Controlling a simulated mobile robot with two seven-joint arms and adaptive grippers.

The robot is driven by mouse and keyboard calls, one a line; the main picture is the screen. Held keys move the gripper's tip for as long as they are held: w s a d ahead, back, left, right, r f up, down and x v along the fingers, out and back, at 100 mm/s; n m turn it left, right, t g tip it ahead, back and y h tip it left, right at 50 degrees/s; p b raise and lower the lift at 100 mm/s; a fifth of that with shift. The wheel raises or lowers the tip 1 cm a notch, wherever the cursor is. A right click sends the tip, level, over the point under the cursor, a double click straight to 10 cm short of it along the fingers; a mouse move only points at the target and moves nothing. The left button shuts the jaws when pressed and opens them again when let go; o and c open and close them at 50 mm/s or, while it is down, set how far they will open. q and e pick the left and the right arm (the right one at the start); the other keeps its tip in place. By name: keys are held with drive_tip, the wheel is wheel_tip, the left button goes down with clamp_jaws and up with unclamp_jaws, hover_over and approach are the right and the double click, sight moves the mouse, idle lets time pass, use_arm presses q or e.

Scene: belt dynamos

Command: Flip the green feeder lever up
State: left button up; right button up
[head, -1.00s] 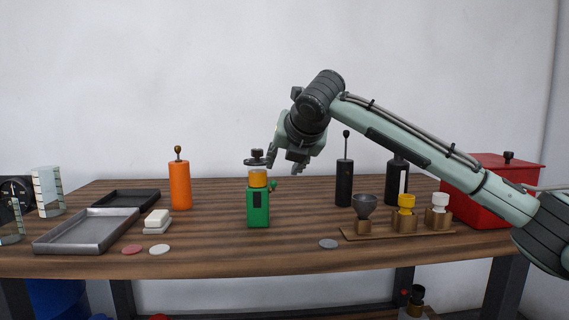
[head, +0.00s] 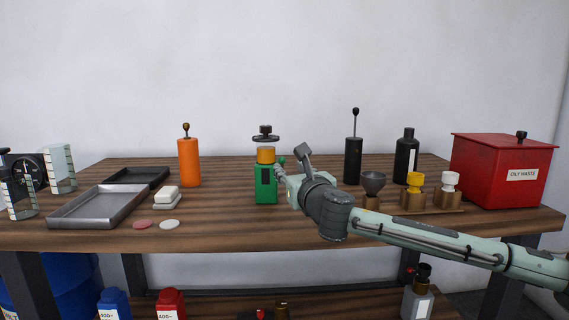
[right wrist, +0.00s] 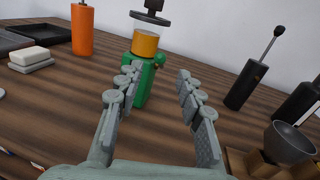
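The green feeder (head: 265,190) stands upright on the table, with an amber section and a dark cap on top. Its green lever knob (head: 282,161) sits at its right side, close to my right gripper (head: 289,170). In the right wrist view the feeder (right wrist: 142,84) is ahead, its lever (right wrist: 158,60) showing just beyond the left finger. My right gripper (right wrist: 155,86) is open, with nothing between its fingers; the left finger overlaps the feeder's body in the picture. Whether it touches cannot be told. My left gripper is not in view.
An orange cylinder (head: 189,163) stands left of the feeder, a black one (head: 353,162) to the right. A grey funnel (head: 373,184) sits in a wooden rack with yellow and white fittings. A red waste bin (head: 500,175) is at far right; trays lie left.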

sight(283, 158)
drive_tip(key=x, duration=0.5)
drive_tip(key=shift+w, duration=0.6)
drive_tip(key=shift+c, duration=0.2)
clamp_jaws()
drive_tip(key=shift+r, duration=0.1)
drive_tip(key=shift+w+r+g+h, duration=0.2)
drive_tip(key=shift+r+g+h, duration=0.1)
drive_tip(key=shift+r+g, duration=0.1)
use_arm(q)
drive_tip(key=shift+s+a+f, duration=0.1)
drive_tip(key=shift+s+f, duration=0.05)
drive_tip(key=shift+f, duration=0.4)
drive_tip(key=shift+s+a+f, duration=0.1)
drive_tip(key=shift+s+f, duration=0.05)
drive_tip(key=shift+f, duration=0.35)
use_arm(e)
drive_tip(key=shift+w+r+m+g, duration=0.25)
drive_tip(key=shift+w+g, duration=0.05)
drive_tip(key=shift+g, duration=0.55)
drive_tip(key=shift+w+r+m+g, duration=0.25)
drive_tip(key=shift+r+g, duration=0.05)
drive_tip(key=shift+g, duration=0.55)
